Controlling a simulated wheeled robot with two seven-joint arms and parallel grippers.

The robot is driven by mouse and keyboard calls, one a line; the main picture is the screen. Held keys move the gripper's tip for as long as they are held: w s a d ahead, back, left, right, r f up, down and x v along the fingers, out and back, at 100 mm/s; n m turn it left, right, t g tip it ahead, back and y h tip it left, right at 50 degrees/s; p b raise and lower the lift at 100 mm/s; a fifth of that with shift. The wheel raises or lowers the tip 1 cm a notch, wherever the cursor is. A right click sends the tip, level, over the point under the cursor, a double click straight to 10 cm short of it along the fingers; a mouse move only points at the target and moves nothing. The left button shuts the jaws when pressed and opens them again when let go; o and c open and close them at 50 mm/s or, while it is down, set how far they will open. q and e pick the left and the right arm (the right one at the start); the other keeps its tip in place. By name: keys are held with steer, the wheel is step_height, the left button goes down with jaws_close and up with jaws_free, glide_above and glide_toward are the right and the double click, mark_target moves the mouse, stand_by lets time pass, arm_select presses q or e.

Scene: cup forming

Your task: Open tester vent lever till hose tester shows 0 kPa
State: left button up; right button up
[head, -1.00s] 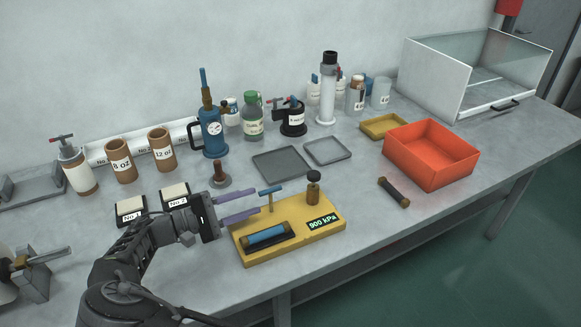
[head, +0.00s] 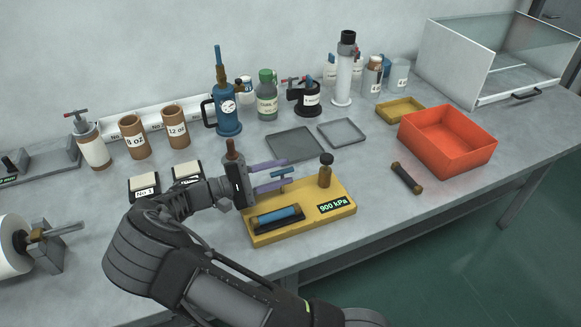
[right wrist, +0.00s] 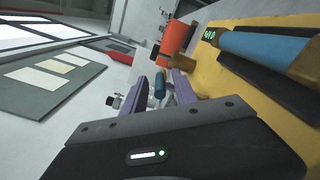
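The yellow hose tester (head: 335,211) sits on the bench with a blue hose piece (head: 277,216) in its black cradle. Its display (head: 337,204) reads 900 kPa. The vent lever (head: 281,173), a blue T-bar on a thin stem, stands at the tester's back left. My right gripper (head: 288,173) is open, with its purple fingers on either side of the lever's bar. In the right wrist view the blue bar (right wrist: 160,84) shows between the spread fingers; I cannot tell whether they touch it. My left gripper is out of view.
A brown dark-capped bottle-like post (head: 325,172) rises from the tester's back right. A brown-handled tool (head: 232,150) stands just behind my right gripper. Grey trays (head: 295,143) lie behind. A dark brass-ended cylinder (head: 407,178) and an orange bin (head: 470,148) are to the right.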

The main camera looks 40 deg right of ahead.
mark_target(290, 169)
steer(key=shift+x, duration=1.55)
steer(key=shift+c, duration=0.4)
jaws_close()
